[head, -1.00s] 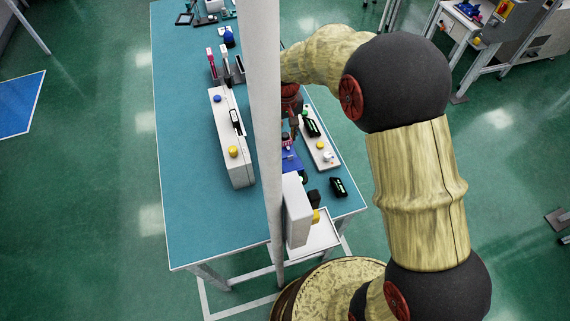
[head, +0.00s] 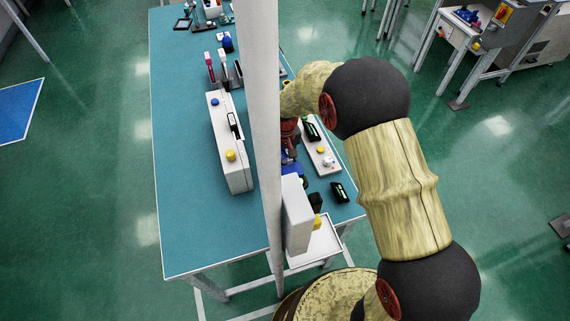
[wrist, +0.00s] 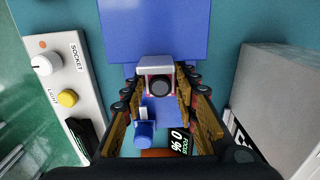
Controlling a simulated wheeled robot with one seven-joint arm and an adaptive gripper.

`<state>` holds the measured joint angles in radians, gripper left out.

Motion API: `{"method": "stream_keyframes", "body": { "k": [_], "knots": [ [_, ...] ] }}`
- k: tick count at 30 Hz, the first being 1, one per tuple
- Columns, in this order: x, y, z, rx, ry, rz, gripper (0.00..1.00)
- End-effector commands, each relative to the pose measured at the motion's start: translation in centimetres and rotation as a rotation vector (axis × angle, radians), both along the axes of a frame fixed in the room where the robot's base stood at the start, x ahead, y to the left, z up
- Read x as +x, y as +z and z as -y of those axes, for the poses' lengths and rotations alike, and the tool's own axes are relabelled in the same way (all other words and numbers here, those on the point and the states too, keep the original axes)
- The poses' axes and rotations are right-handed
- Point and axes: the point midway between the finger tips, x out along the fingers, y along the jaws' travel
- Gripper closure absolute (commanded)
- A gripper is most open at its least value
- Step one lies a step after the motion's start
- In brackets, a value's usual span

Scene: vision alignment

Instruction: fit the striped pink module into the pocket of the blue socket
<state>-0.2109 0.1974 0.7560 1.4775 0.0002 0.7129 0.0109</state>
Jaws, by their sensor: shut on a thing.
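In the wrist view my gripper (wrist: 157,92) is shut on the pink module (wrist: 154,68), whose white end with a dark round lens faces the camera. Pink shows at its edges; its stripes are hard to make out. The blue socket (wrist: 153,28) lies behind and beneath the module, with a small blue block (wrist: 144,131) and a white piece close by. The pocket cannot be made out, and I cannot tell whether the module touches the socket. In the head view the socket (head: 293,169) is partly hidden by a grey post and my arm.
A white control panel (wrist: 62,83) labelled socket and light lies left in the wrist view. A large grey box (wrist: 270,88) stands close on the right. A focus display reading 0 % (wrist: 179,142) shows below. In the head view a long white case (head: 227,140) lies left of the post (head: 262,120).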

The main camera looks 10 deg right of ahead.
Motion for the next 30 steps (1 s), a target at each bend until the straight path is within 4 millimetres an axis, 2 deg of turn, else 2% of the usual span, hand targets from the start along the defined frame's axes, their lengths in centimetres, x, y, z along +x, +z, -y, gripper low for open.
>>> {"method": "stream_keyframes", "body": {
  "k": [2, 8, 9, 17, 26, 30],
  "knots": [
    [0.0, -0.8, 0.0, 0.000, 0.000, 0.001, 1.00],
    [-0.1, -0.9, 0.0, 0.000, 0.000, -0.002, 1.00],
    [-0.1, -0.9, 0.0, -0.001, 0.000, -0.003, 0.68],
    [0.0, -0.8, 0.0, 0.000, 0.000, -0.001, 0.54],
    [0.0, -0.7, 0.0, 0.000, 0.000, 0.001, 0.52],
    [0.1, 0.3, 0.0, 0.001, 0.000, 0.003, 0.52]
  ]
}}
